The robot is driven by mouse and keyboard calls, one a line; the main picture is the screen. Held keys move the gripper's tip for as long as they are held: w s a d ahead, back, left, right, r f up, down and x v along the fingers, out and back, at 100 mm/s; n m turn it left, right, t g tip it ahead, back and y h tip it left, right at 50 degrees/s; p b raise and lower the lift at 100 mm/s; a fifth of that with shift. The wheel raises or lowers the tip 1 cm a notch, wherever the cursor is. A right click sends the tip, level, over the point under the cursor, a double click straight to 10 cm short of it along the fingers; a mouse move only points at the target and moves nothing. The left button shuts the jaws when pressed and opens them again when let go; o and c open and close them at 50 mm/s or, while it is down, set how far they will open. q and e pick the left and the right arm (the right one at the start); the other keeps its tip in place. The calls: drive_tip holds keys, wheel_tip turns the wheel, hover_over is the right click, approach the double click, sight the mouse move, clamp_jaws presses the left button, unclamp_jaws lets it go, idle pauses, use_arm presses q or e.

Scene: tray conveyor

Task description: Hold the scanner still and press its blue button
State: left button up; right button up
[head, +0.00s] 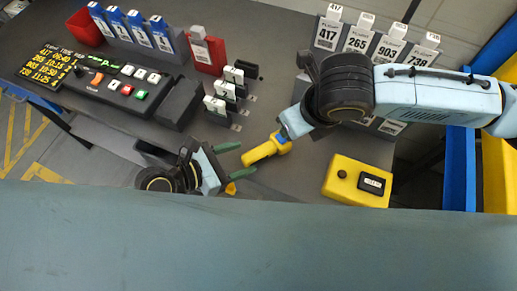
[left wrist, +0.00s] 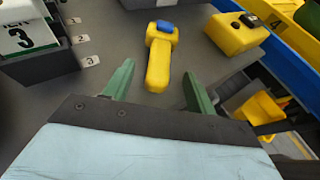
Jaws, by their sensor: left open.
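The yellow scanner (head: 262,151) lies on the grey table, with its handle toward my left gripper. Its blue button (left wrist: 165,26) is on the far end in the left wrist view, where the whole scanner (left wrist: 158,62) shows. My left gripper (head: 235,161) is open and empty. Its two green fingers stand apart, just short of the handle's end and roughly in line with it. My right gripper (head: 293,122) is over or close beside the button end of the scanner in the head view. Its fingers are hidden, so I cannot tell whether it touches.
A yellow box (head: 342,188) with a dark knob and a small display stands to the right. A dark button panel (head: 118,88), a red bin (head: 84,27) and card holders (head: 215,107) stand at the left and back. Bare table lies around the scanner handle.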

sight(255, 154)
use_arm(q)
drive_tip(key=x, duration=0.6)
drive_tip(key=shift+w+d+f, duration=0.15)
drive_tip(key=shift+d+f, duration=0.05)
drive_tip(key=shift+d, duration=0.05)
drive_tip(key=c, duration=1.2)
use_arm(e)
drive_tip(key=shift+c, duration=0.5)
clamp_jaws()
